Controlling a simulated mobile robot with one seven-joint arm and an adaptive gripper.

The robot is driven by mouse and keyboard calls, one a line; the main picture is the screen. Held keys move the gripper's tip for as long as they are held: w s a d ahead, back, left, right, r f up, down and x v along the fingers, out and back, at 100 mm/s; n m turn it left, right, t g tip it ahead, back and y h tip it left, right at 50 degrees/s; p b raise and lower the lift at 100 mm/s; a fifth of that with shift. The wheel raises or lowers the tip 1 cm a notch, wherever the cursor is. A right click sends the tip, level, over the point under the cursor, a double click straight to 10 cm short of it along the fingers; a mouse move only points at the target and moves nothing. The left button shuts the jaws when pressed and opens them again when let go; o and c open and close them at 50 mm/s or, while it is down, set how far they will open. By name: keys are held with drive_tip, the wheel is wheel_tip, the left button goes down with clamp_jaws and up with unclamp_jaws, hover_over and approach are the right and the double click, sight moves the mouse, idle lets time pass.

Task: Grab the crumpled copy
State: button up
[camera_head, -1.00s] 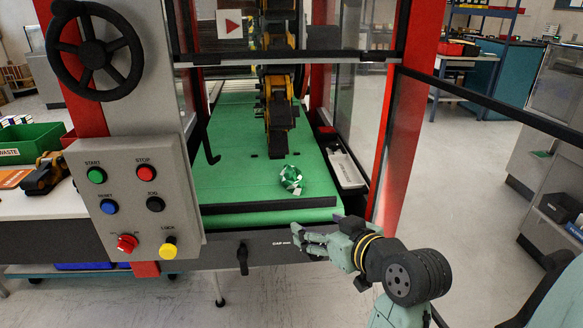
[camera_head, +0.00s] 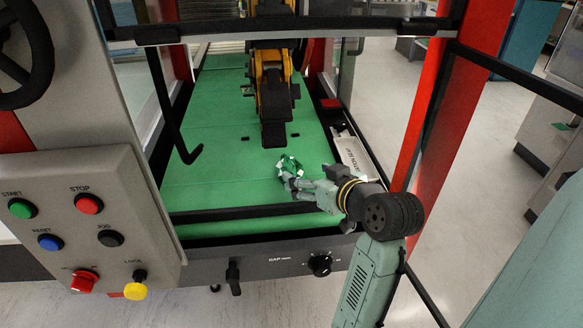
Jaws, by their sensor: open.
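The crumpled copy (camera_head: 287,164) is a small green and white ball of paper. It lies on the green conveyor belt (camera_head: 222,130), near the belt's front end and right of its middle. My gripper (camera_head: 291,183) is open and comes in from the right, above the front of the belt. Its fingertips are at the lower edge of the crumpled copy and overlap it in the picture. I cannot tell whether they touch it. My gripper hides a little of the copy's lower right side.
A yellow and black machine arm (camera_head: 273,95) hangs over the belt just behind the copy. A black bar (camera_head: 225,214) crosses the belt's front. A red post (camera_head: 432,110) and a black rail stand at right. A control panel (camera_head: 88,222) with buttons stands at left.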

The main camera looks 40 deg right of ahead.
sight(299, 171)
drive_tip(key=shift+p+x, duration=0.95)
drive_tip(key=shift+x, duration=2.55)
drive_tip(key=shift+a, duration=0.15)
drive_tip(key=shift+c, duration=0.4)
drive_tip(key=c, duration=1.2)
